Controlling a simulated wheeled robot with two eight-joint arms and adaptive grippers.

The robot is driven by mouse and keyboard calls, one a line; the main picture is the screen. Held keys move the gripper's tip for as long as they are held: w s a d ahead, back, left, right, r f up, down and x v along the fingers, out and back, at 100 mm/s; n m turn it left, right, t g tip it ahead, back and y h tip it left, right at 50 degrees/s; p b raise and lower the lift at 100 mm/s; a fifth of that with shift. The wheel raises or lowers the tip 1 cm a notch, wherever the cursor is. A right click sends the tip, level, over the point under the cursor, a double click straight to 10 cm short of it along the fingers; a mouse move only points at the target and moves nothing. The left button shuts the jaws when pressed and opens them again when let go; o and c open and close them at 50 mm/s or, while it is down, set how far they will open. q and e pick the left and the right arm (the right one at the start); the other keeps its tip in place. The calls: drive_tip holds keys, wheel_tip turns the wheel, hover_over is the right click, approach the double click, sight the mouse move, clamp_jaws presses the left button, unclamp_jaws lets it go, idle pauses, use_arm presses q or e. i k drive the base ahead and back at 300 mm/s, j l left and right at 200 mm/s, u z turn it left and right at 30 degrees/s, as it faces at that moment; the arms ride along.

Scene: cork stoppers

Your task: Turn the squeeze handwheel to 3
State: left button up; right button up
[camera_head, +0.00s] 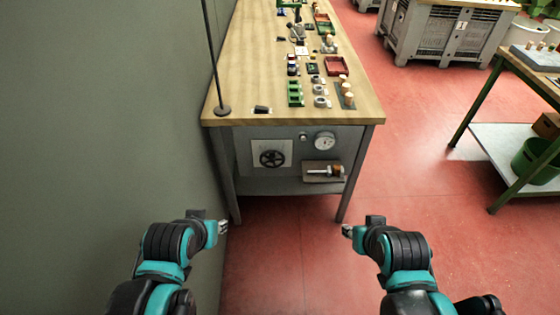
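The squeeze handwheel (272,158) is a black spoked wheel on a pale square plate (257,146) on the front end panel of the workbench. A round white dial gauge (324,141) sits to its right on the same panel; its numbers are too small to read. My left gripper (223,227) is low at the left, in front of the bench and apart from the wheel. My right gripper (346,230) is low at the right, also apart from it. Both look empty, and their fingers are too small to judge.
The wooden bench top (240,75) holds small parts, a green rack (295,93) and a red tray (336,66). A small shelf (318,178) with a metal-and-cork piece juts below the gauge. A wall (100,120) stands close on the left. Red floor is free before the bench.

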sight(272, 159)
drive_tip(key=i+l+z, duration=0.4)
drive_tip(key=l+z, duration=0.25)
drive_tip(key=l, duration=0.2)
drive_tip(key=i+l+z, duration=0.45)
drive_tip(key=i, duration=0.3)
drive_tip(key=i+l+z, duration=0.15)
drive_tip(key=i, duration=0.35)
drive_tip(key=i+u, duration=0.2)
drive_tip(key=u, duration=0.25)
drive_tip(key=i+l+u, duration=0.15)
drive_tip(key=u, duration=0.25)
drive_tip(key=i+l+u, duration=0.1)
drive_tip(key=u, duration=0.35)
drive_tip(key=i+l+u, duration=0.1)
drive_tip(key=u, duration=0.4)
drive_tip(key=i+l+u, duration=0.15)
drive_tip(key=u, duration=0.3)
drive_tip(key=i+l+u, duration=0.2)
drive_tip(key=u, duration=0.3)
drive_tip(key=l+u, duration=0.25)
drive_tip(key=u, duration=0.25)
drive_tip(key=i+l+u, duration=0.1)
drive_tip(key=l+u, duration=0.15)
drive_tip(key=u, duration=0.2)
drive_tip(key=l+u, duration=0.25)
